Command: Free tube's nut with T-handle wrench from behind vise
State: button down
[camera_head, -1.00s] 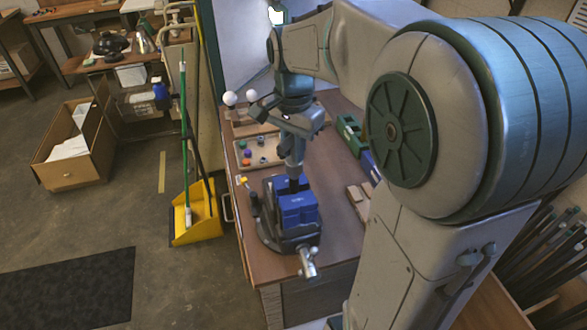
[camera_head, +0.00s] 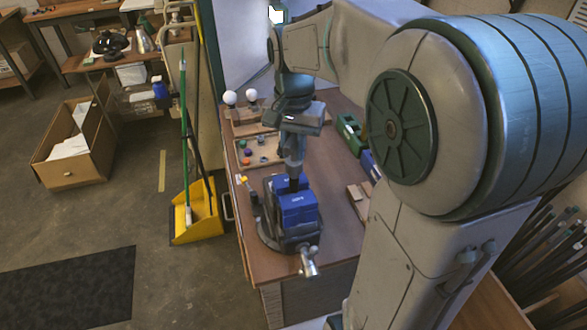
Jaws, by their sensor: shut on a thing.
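The vise (camera_head: 297,212) has blue jaws and a dark base, and stands at the front edge of the workbench. My gripper (camera_head: 293,165) points down just above and behind the vise jaws. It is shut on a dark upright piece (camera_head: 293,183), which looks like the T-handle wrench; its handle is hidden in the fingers. The lower end of this piece goes out of sight at the back of the blue jaws. The tube and its nut cannot be made out, so I cannot tell whether the wrench sits on the nut.
The wooden workbench (camera_head: 318,180) holds a tray (camera_head: 246,168) with small coloured parts behind the vise. White balls on a wooden holder (camera_head: 236,113) stand farther back. A green case (camera_head: 349,132) and wooden blocks (camera_head: 359,197) lie to the right. A metallic vise handle (camera_head: 308,262) juts out in front.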

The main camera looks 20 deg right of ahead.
jog(key=shift+n, duration=1.7)
jog(key=shift+r+n, duration=0.1)
jog(key=shift+n, duration=0.8)
jog(key=shift+n+p, duration=0.3)
jog(key=shift+n, duration=0.5)
jog(key=n, duration=0.3)
jog(key=shift+d, duration=0.1)
jog(key=shift+n, duration=0.3)
jog(key=shift+n+p, duration=0.3)
jog(key=shift+n, duration=1.4)
